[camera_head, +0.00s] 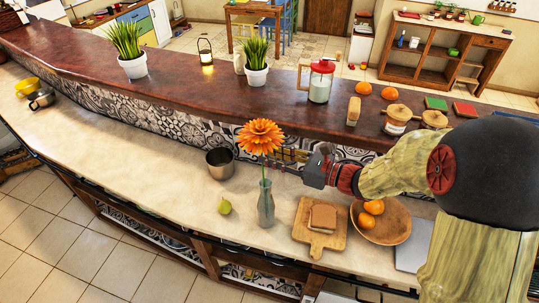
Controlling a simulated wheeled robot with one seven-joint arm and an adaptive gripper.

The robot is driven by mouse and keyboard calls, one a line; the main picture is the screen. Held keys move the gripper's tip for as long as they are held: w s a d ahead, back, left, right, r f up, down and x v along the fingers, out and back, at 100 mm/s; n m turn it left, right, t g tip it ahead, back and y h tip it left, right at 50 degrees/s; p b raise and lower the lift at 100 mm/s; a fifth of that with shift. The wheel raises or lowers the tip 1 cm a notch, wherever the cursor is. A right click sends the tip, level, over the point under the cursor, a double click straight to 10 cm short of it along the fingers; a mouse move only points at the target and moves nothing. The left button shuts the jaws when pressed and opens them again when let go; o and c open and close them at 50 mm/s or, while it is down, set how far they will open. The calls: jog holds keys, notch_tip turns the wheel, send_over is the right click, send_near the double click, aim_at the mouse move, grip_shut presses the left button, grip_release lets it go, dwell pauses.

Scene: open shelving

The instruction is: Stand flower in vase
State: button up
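The orange flower (261,136) is upright, its bloom above the clear glass vase (265,206) on the light counter. Its thin stem runs down in line with the vase mouth. Whether the stem's lower end is inside the glass is too small to tell. My gripper (278,162) reaches in from the right, its fingertips at the stem just below the bloom and above the vase. I cannot tell whether the fingers are closed on the stem or only beside it. The vase stands upright.
A metal pot (220,164) and a green pear (224,206) are left of the vase. A cutting board (302,237) with bread and a wooden bowl (392,228) with oranges are right. The raised brown bar (180,92) runs behind. The counter's far left is mostly clear.

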jog(key=v, duration=1.1)
jog(key=shift+d, duration=0.15)
jog(key=shift+s+r, duration=0.1)
dwell(0.4)
jog(key=s+d+f+n+g+h+b, duration=0.1)
jog(key=s+f+n+g+h, duration=0.3)
jog(key=s+f+n, duration=0.3)
jog(key=s+d+f+n+g+h+b, duration=0.1)
jog(key=s+f+n+g+h, duration=0.35)
jog(key=s, duration=0.45)
jog(key=s+d+r+n+t+h+b, duration=0.2)
jog(key=s+d+n+h, duration=0.25)
jog(key=n, duration=0.45)
notch_tip(320, 180, up, 6)
jog(key=a+n+t+h+b, duration=0.1)
jog(key=n+t+b, duration=0.2)
jog(key=shift+a+n+h, duration=0.25)
jog(key=shift+n+h, duration=0.05)
jog(key=shift+n, duration=0.05)
